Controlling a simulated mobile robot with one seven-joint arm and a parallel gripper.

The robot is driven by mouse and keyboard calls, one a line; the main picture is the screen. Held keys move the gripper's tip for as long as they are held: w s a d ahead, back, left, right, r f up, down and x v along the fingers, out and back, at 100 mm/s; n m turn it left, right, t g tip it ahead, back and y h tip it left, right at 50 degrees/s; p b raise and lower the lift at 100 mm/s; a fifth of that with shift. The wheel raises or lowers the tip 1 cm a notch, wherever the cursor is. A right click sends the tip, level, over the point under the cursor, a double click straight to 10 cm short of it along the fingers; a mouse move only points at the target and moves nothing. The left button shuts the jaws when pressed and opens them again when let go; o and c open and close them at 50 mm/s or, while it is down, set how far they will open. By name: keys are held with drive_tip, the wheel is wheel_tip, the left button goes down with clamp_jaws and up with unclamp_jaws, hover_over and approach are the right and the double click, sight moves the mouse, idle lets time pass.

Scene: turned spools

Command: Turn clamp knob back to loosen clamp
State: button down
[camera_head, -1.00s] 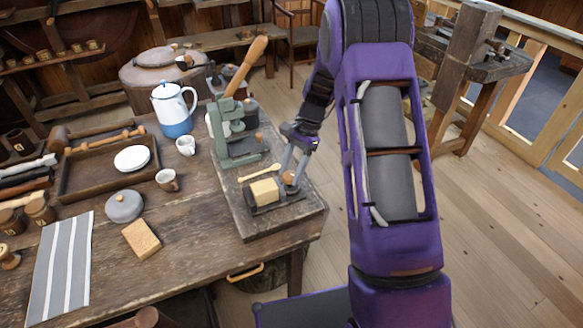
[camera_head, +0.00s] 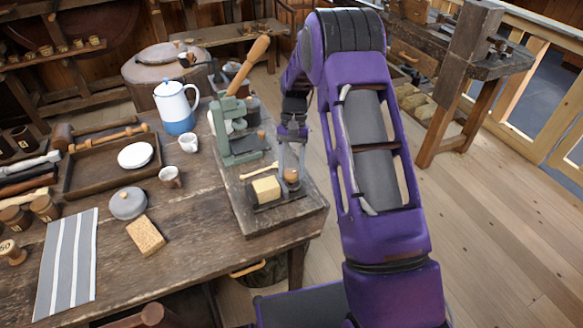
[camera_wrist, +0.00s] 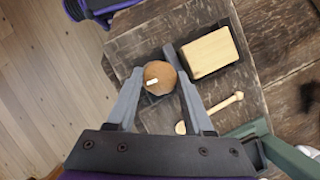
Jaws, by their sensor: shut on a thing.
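The clamp knob (camera_head: 291,175) is a round brown wooden knob beside a pale wooden block (camera_head: 267,188) on a dark slab (camera_head: 290,214) at the table's right corner. In the wrist view the knob (camera_wrist: 160,76) bears a short white mark. My gripper (camera_head: 289,172) reaches down from above and is shut on the knob, with one grey finger on each side of it in the wrist view (camera_wrist: 158,80). The block (camera_wrist: 210,52) lies right of the fingers there. The clamp parts under the knob are mostly hidden.
A small wooden spoon-like stick (camera_head: 259,170) lies on the slab behind the block. A green press (camera_head: 237,147) with a long wooden handle stands close behind. Floor is open to the right.

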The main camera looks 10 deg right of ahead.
drive_tip(key=shift+n, duration=0.3)
drive_tip(key=shift+c, duration=1.5)
unclamp_jaws()
